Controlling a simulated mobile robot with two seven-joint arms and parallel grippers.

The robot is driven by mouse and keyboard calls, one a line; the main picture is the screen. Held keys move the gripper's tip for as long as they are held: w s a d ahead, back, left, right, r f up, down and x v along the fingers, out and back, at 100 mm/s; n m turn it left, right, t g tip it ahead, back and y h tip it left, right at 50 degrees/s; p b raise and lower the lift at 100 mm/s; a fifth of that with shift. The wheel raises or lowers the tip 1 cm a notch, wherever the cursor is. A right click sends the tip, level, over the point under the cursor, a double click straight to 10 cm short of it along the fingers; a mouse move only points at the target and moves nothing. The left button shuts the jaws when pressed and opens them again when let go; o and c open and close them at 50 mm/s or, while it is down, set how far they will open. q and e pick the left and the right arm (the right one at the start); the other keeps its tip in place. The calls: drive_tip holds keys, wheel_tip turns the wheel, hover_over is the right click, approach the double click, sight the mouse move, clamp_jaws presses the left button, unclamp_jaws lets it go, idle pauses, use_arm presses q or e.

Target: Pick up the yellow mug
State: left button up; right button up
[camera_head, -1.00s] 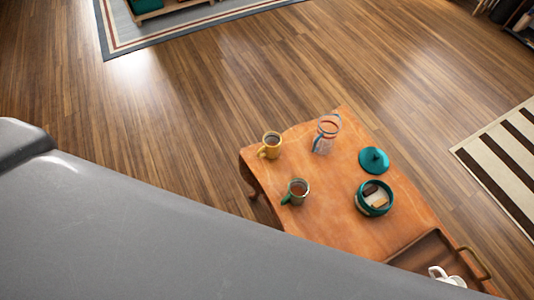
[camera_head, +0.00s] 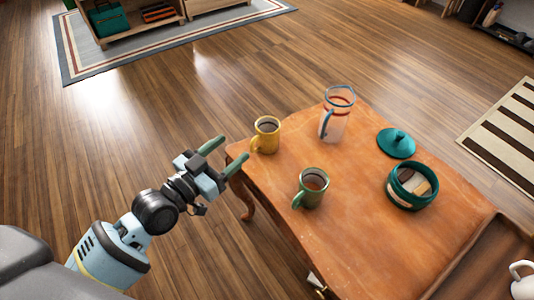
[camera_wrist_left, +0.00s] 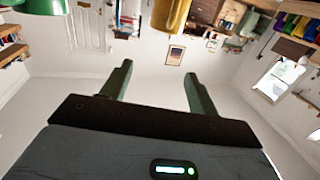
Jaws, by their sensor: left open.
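The yellow mug (camera_head: 266,139) stands upright at the left corner of the wooden table (camera_head: 330,240), with dark contents and its handle toward the lower left. My left gripper (camera_head: 233,149) is open and empty just left of the mug, its two green fingers pointing toward it. In the left wrist view the yellow mug (camera_wrist_left: 170,14) is cut by the top edge, beyond the open fingers (camera_wrist_left: 157,82). The mug is not between the fingers. My right gripper is in neither view.
A green mug (camera_head: 313,187) stands nearer on the table. A glass pitcher (camera_head: 335,116), a teal lid (camera_head: 396,143) and an open teal jar (camera_head: 411,187) stand to the right. A wooden tray (camera_head: 476,262) and white cup (camera_head: 523,285) are at lower right.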

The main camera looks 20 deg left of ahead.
sight(250, 147)
use_arm(q)
drive_tip(key=w+f+b, duration=0.2)
drive_tip(key=f, duration=0.1)
drive_tip(key=f+b, duration=0.1)
drive_tip(key=f, duration=0.1)
drive_tip(key=shift+w+d+f+b, duration=0.2)
drive_tip(key=shift+w+b, duration=0.1)
drive_tip(key=shift+w, duration=0.1)
drive_tip(key=shift+r, duration=0.1)
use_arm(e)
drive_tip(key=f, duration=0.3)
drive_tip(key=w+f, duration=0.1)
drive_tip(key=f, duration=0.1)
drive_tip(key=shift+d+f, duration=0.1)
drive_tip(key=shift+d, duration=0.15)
use_arm(q)
drive_tip(key=shift+w+d, duration=0.2)
drive_tip(key=shift+w, duration=0.25)
drive_tip(key=shift+b+x, duration=0.4)
drive_tip(key=shift+x, duration=0.55)
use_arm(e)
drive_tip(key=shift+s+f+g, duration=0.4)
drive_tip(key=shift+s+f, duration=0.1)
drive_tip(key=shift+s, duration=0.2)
